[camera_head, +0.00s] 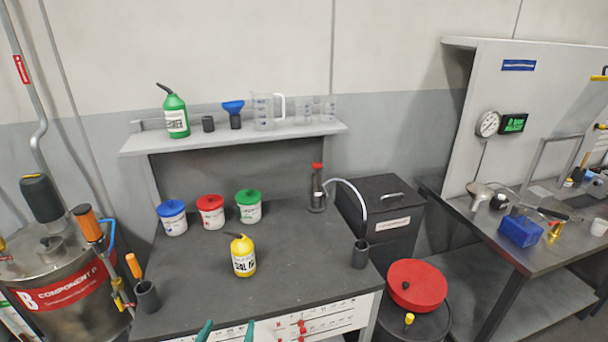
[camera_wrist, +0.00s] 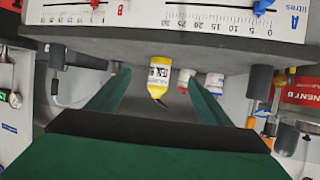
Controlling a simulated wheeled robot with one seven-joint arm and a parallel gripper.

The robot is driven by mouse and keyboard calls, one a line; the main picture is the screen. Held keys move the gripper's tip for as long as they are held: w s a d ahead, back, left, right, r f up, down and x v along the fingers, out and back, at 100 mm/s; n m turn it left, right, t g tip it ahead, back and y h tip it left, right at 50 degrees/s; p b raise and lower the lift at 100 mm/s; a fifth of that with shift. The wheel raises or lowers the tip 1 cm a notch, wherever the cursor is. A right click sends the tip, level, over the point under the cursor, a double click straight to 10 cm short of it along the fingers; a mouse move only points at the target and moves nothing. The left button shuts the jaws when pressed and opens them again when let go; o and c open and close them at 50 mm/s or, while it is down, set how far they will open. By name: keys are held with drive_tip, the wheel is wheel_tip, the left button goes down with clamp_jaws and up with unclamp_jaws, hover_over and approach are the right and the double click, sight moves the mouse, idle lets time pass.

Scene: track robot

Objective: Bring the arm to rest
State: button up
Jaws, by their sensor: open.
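My gripper (camera_head: 228,331) shows only as two green fingertips at the bottom edge of the head view, in front of the workbench's front edge. In the wrist view, which looks upside down, my gripper (camera_wrist: 158,82) has its two green fingers wide apart with nothing held between them. A yellow bottle (camera_head: 244,258) with a dark spout stands on the bench beyond the fingertips. The yellow bottle (camera_wrist: 158,80) appears between the fingers in the wrist view, farther away and not touched. Most of my arm is out of view.
The dark workbench (camera_head: 300,265) has white scale panels (camera_head: 330,318) on its front. Blue, red and green-lidded tubs (camera_head: 210,215) stand at its back left. A steel drum (camera_head: 60,290) is at left. A red-lidded container (camera_head: 417,287) and second bench (camera_head: 490,235) are at right.

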drive_tip(key=s+d+f+n+y, duration=0.2)
drive_tip(key=s+d+f, duration=0.95)
drive_tip(key=s, duration=0.35)
drive_tip(key=s+d+r+m+t+h, duration=0.1)
drive_tip(key=s+d+r, duration=0.1)
drive_tip(key=s, duration=0.7)
drive_tip(key=s+d+r+m+h, duration=0.1)
drive_tip(key=s+d, duration=0.3)
drive_tip(key=s, duration=0.6)
drive_tip(key=shift+s+d+r+t, duration=0.2)
drive_tip(key=shift+d+r+t, duration=0.15)
drive_tip(key=shift+r+t, duration=0.1)
